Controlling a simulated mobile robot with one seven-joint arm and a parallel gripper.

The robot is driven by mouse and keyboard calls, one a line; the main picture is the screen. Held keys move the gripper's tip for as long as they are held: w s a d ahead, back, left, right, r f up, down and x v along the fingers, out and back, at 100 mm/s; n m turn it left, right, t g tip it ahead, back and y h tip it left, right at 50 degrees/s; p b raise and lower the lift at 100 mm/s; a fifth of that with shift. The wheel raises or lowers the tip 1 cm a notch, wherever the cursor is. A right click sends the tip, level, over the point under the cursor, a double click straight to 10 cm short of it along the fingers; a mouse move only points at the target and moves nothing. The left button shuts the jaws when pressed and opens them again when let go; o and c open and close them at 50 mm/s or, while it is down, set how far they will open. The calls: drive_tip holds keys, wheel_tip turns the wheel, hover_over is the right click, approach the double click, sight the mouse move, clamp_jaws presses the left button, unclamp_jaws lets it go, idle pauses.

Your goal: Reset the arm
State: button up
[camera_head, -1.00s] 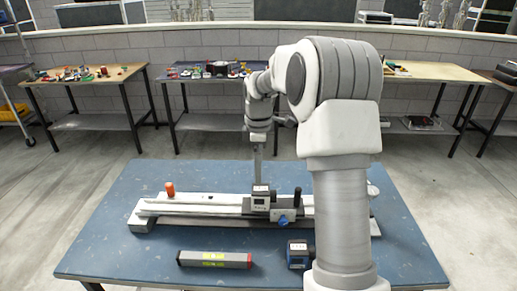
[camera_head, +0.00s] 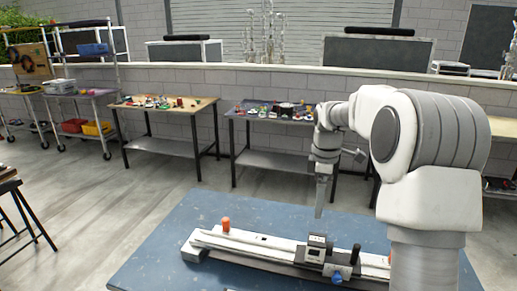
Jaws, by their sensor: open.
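My arm rises at the right of the head view and bends down to the left. My gripper (camera_head: 319,211) points down above the blue table and is open, with nothing seen in it. Its fingers are narrow from this side. Just below it is a dark grey carriage block (camera_head: 316,253) with a blue knob (camera_head: 338,274), on a long pale rail (camera_head: 262,246). A small gap shows between the fingertips and the block. An orange knob (camera_head: 225,225) stands at the rail's left end.
The blue table (camera_head: 160,258) is bare left of the rail. Workbenches with small parts (camera_head: 155,103) stand along the back wall. A stool (camera_head: 22,205) and a shelf cart (camera_head: 80,95) are at the left. Open floor lies between.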

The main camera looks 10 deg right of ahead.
drive_tip(key=s+a+r+m+t+h, duration=0.1)
drive_tip(key=s+a+r+m, duration=0.2)
drive_tip(key=s+r, duration=0.3)
drive_tip(key=s+a+r+m+t, duration=0.1)
drive_tip(key=s+a+r+m, duration=0.25)
drive_tip(key=s, duration=0.45)
drive_tip(key=s+a+f+m+t, duration=0.1)
drive_tip(key=s+m, duration=0.1)
drive_tip(key=s, duration=0.3)
drive_tip(key=s+a+m+t, duration=0.1)
drive_tip(key=s+m, duration=0.1)
drive_tip(key=s, duration=0.3)
drive_tip(key=s+a+f+m+t+y, duration=0.1)
drive_tip(key=s+m, duration=0.1)
drive_tip(key=s, duration=0.3)
drive_tip(key=shift+a+f+m, duration=0.3)
drive_tip(key=shift+m, duration=0.05)
